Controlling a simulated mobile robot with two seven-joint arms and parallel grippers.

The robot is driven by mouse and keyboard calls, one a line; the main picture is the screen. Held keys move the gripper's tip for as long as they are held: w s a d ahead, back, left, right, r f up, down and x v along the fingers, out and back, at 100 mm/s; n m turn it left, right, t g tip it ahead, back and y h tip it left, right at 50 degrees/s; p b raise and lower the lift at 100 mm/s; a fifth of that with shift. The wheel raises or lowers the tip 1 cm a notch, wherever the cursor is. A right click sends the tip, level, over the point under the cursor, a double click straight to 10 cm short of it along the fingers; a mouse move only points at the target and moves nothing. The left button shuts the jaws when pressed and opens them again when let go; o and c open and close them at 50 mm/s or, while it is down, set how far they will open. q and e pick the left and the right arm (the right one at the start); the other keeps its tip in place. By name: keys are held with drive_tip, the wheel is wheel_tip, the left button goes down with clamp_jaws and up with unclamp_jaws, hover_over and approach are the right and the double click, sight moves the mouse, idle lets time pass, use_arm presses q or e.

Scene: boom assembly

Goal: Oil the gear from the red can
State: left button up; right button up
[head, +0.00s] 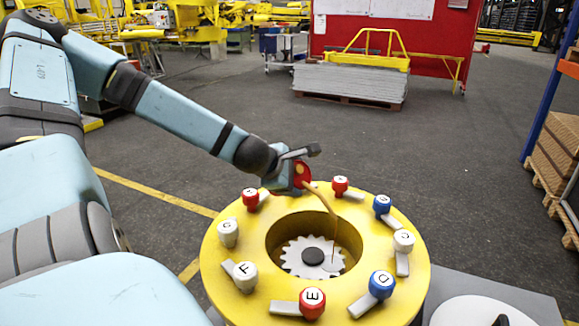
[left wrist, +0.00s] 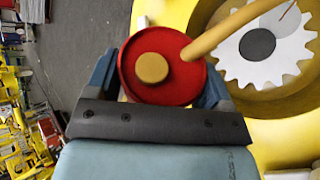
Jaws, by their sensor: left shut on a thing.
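The red can (head: 303,175) is in my left gripper (head: 287,176), which is shut on it above the far rim of the yellow ring housing. Its long tan spout (head: 322,199) slants down over the round opening. A thin line runs from the spout tip down toward the gear, with a faint round patch on the gear below it. The white toothed gear (head: 297,258) lies inside the opening and has a dark hub. In the left wrist view the red can (left wrist: 187,87) sits between both fingers, its spout reaching over the gear (left wrist: 285,62). My right gripper is out of view.
The yellow ring housing (head: 225,285) carries several red, white and blue lettered knobs with grey levers around its top. A grey surface with a white disc (head: 480,312) is at the lower right. A pallet of sheets (head: 350,84) stands far back on open floor.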

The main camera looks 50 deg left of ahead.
use_arm(q)
drive_tip(key=shift+d, duration=0.25)
drive_tip(key=shift+w+d+m+y, duration=0.1)
drive_tip(key=shift+d+m+y, duration=0.1)
drive_tip(key=shift+m+y, duration=0.3)
idle(0.7)
